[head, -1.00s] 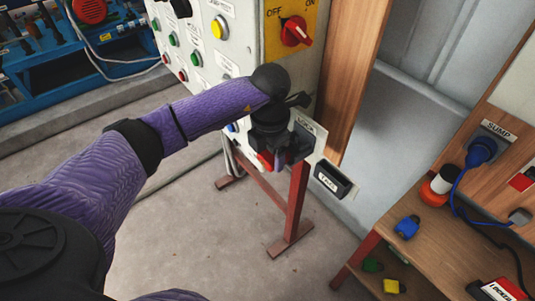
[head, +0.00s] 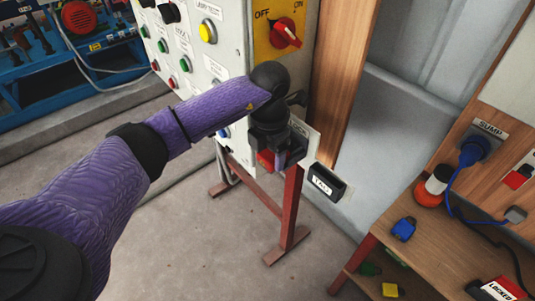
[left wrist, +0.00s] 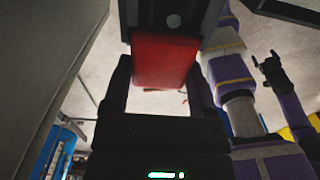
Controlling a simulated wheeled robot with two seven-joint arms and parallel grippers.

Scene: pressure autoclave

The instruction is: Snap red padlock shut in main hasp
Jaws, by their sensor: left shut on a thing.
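The red padlock (head: 265,159) is in my left gripper (head: 279,163), at the lower right edge of the grey control panel (head: 228,72). The left wrist view shows its red body (left wrist: 163,62) between the two black fingers. Its shackle is hidden, and the main hasp is hidden behind my gripper and wrist, so I cannot tell whether the shackle is through the hasp or closed. My right gripper (left wrist: 266,64) shows only in the left wrist view, at the right, with its fingers apart and empty.
The red rotary switch (head: 287,32) on its yellow plate is above my left wrist. A wooden post (head: 340,80) stands right of the panel, with a black labelled box (head: 326,182) below. A wooden bench (head: 440,240) at the right holds a blue padlock (head: 403,229).

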